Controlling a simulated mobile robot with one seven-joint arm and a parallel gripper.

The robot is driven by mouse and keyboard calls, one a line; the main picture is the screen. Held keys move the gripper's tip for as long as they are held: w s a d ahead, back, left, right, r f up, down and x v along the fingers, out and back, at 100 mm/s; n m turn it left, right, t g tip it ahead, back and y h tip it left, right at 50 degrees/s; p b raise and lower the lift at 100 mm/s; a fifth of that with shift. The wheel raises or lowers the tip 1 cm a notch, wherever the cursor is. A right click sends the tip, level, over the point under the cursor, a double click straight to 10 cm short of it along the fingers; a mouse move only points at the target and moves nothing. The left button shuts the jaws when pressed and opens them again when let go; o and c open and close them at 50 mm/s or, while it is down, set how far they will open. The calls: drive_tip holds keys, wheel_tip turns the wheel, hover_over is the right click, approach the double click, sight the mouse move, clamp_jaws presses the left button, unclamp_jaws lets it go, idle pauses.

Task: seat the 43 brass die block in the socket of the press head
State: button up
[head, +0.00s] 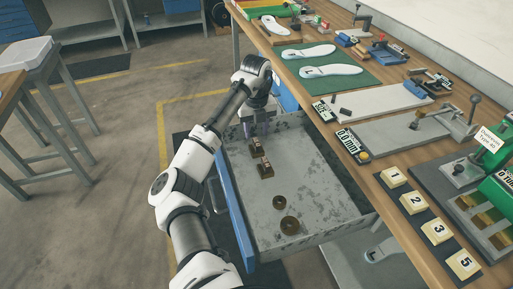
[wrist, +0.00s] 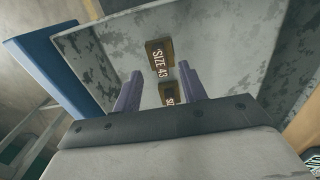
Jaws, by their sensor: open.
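In the wrist view, a brass block marked SIZE 43 (wrist: 159,53) lies on the drawer floor, just beyond my fingertips. A second brass block (wrist: 168,95) with a partly covered SIZE label shows between the fingers, lower in the picture. My gripper (wrist: 160,70) is open above the blocks, with nothing visibly held. In the head view, my gripper (head: 251,130) reaches down into the far part of the drawer, by two brass blocks, a farther one (head: 254,145) and a nearer one (head: 264,171); their labels are too small to read there. I cannot pick out the press head's socket.
The wooden bench alongside carries a lever fixture (head: 430,122), numbered yellow blocks (head: 414,202) and a green machine (head: 499,192).

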sight(257, 142)
drive_tip(key=f+p, duration=0.1)
drive_tip(key=f, duration=0.4)
drive_tip(key=shift+s, duration=0.2)
drive_tip(key=shift+r, duration=0.1)
clamp_jaws()
